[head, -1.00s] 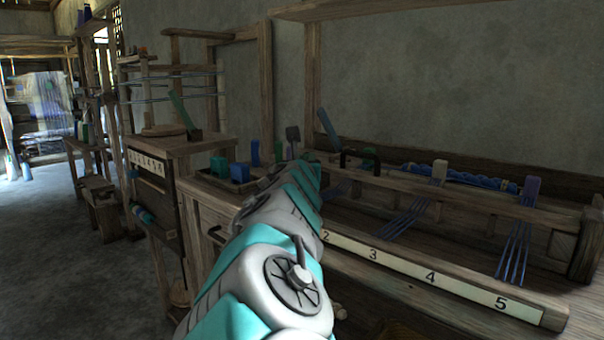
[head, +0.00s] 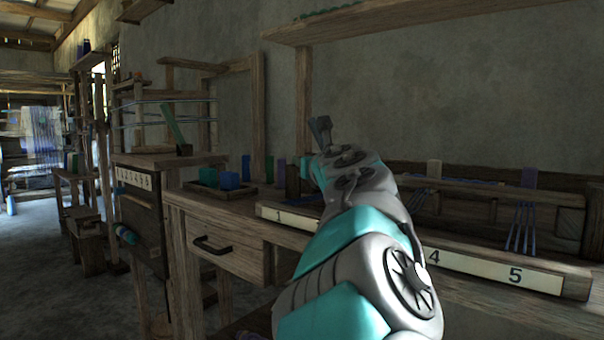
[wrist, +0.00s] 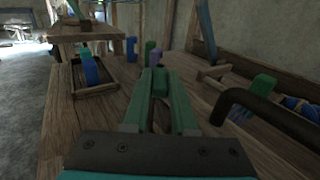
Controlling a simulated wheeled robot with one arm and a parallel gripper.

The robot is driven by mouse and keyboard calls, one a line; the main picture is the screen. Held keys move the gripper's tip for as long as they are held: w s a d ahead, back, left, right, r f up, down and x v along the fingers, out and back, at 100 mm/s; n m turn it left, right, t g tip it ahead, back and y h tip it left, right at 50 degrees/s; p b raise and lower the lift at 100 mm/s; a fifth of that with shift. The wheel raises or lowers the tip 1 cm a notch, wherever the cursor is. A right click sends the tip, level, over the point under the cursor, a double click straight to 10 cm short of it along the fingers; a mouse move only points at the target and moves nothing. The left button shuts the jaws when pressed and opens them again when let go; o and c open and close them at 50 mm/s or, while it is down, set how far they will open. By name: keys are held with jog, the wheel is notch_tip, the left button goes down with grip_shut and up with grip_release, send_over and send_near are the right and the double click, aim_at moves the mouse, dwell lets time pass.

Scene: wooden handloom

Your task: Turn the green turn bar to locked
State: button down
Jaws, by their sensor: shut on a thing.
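In the wrist view, my gripper (wrist: 160,92) has its two dull green fingers on either side of a short green piece, which appears to be the green turn bar (wrist: 160,80). The fingers are shut on it, over the wooden bench top. Its base and any lock mark are hidden, so I cannot tell its exact angle. In the head view my own arm covers the gripper and the bar.
A black curved handle (wrist: 275,112) and a green block (wrist: 262,84) stand close on the right. A tray (wrist: 97,91) with blue and green blocks lies to the left. A drawer (head: 228,258) and numbered strip (head: 497,271) front the bench.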

jog(key=shift+w+d+n+g+y+b, duration=0.1)
jog(key=shift+d+n+g+y+b, duration=0.2)
jog(key=shift+n+y, duration=0.45)
jog(key=shift+r, duration=0.1)
jog(key=c, duration=0.7)
grip_release()
jog(key=shift+v, duration=3.9)
